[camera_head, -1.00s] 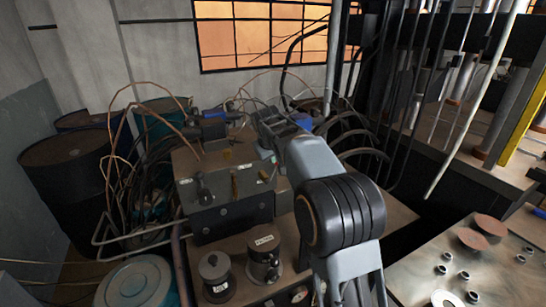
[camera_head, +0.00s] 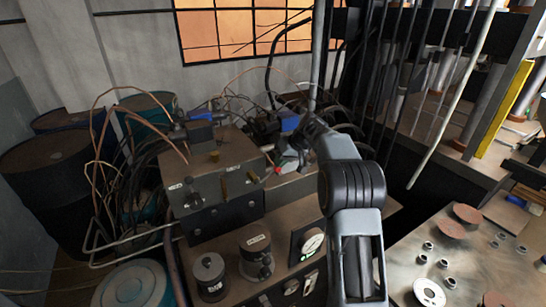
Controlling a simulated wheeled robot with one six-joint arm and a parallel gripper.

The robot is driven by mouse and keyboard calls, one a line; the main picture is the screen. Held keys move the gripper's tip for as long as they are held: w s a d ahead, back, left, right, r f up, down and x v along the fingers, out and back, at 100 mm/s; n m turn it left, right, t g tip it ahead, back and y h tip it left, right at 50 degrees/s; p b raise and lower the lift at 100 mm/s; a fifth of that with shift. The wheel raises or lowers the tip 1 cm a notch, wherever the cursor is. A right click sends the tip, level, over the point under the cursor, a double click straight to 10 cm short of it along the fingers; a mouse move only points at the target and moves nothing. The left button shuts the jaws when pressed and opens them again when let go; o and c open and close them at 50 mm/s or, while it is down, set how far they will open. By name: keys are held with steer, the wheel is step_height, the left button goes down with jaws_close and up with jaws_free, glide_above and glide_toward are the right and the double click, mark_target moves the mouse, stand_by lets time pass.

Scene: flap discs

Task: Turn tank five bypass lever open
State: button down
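A grey metal control box (camera_head: 212,212) stands left of centre. Its sloped top carries a black lever (camera_head: 196,192) at the left and two brass-coloured levers, one in the middle (camera_head: 224,185) and one at the right (camera_head: 252,177). Small white labels sit by them, too small to read, so I cannot tell which lever is tank five bypass. My arm reaches up from the lower right and bends away. Its far end, with my gripper (camera_head: 290,158), is behind and right of the box, apart from the levers. The fingers are too small and partly hidden to tell open from shut.
Two dark cylindrical canisters (camera_head: 256,262) stand before the box, beside a round gauge (camera_head: 312,243). Copper tubes and black cables crowd the left and back. Dark and teal drums (camera_head: 145,115) stand left. A metal table (camera_head: 455,255) with discs and nuts lies right.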

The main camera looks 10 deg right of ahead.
steer(key=shift+w+d+f+m+g+y+b, duration=0.15)
steer(key=shift+d+f+y+b, duration=0.2)
steer(key=shift+f+y, duration=0.35)
steer(key=shift+w+d+f+m+g+y+b, duration=0.1)
steer(key=shift+d+f+y, duration=0.35)
steer(key=shift+f, duration=0.3)
steer(key=shift+w+d+f+m+g+y+b, duration=0.15)
steer(key=shift+d+f+y+b, duration=0.15)
steer(key=shift+f+y, duration=0.4)
steer(key=shift+d+f, duration=0.1)
steer(key=shift+f, duration=0.05)
